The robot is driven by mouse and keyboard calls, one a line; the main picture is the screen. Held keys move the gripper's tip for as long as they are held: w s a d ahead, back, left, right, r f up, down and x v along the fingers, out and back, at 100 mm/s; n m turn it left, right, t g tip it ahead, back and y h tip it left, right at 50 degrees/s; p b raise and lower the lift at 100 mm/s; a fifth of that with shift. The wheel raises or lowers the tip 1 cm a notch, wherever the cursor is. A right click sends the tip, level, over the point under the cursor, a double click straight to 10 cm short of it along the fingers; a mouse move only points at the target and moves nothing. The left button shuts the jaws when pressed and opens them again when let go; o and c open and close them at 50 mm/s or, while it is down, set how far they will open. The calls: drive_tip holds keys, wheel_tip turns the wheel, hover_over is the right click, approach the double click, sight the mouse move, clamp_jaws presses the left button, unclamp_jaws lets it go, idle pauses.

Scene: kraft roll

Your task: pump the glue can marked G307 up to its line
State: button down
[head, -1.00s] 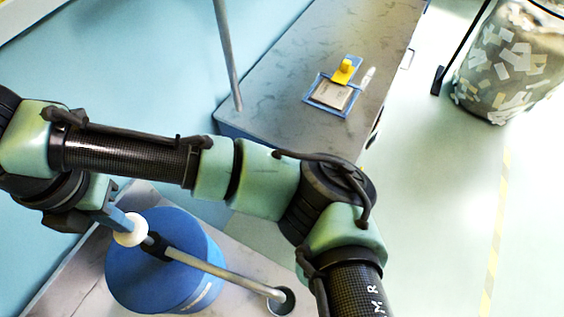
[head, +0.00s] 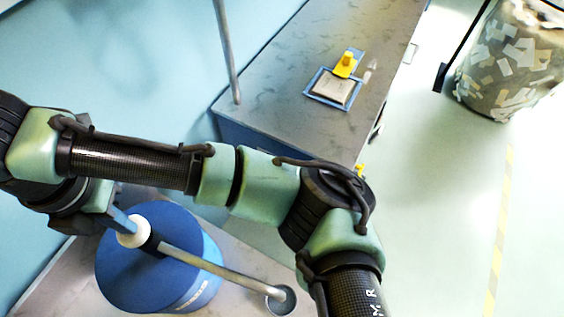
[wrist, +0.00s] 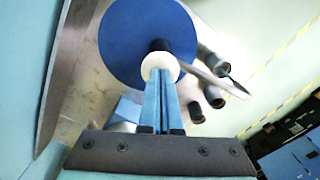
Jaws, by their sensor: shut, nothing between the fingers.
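A blue drum (head: 160,280) carries a hand pump with a white round knob (head: 133,233) on a black collar (head: 151,242). A metal spout (head: 215,267) runs from the collar to a dark-rimmed round can (head: 281,299); its level, line and marking cannot be read. My gripper (head: 121,221) is shut and empty, its blue tips against the top of the knob. In the wrist view my shut fingers (wrist: 160,80) reach the white knob (wrist: 160,66) above the drum top (wrist: 120,45). Several dark cylinders (wrist: 214,97) stand near the spout there.
A grey-topped bench (head: 290,60) holds a blue-edged tray (head: 331,88) with a yellow-handled item (head: 346,63). A metal post (head: 226,50) rises at its edge. A clear bin of paper scraps (head: 510,60) stands at the right. The floor between is clear.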

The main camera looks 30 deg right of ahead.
wheel_tip(320, 180, up, 7)
drive_tip(key=p, duration=0.7)
drive_tip(key=shift+r, duration=0.2)
drive_tip(key=shift+f, duration=0.15)
idle(0.5)
drive_tip(key=shift+f+b, duration=0.85)
drive_tip(key=shift+f, duration=0.3)
drive_tip(key=shift+r+p, duration=1.2)
drive_tip(key=shift+r, duration=0.1)
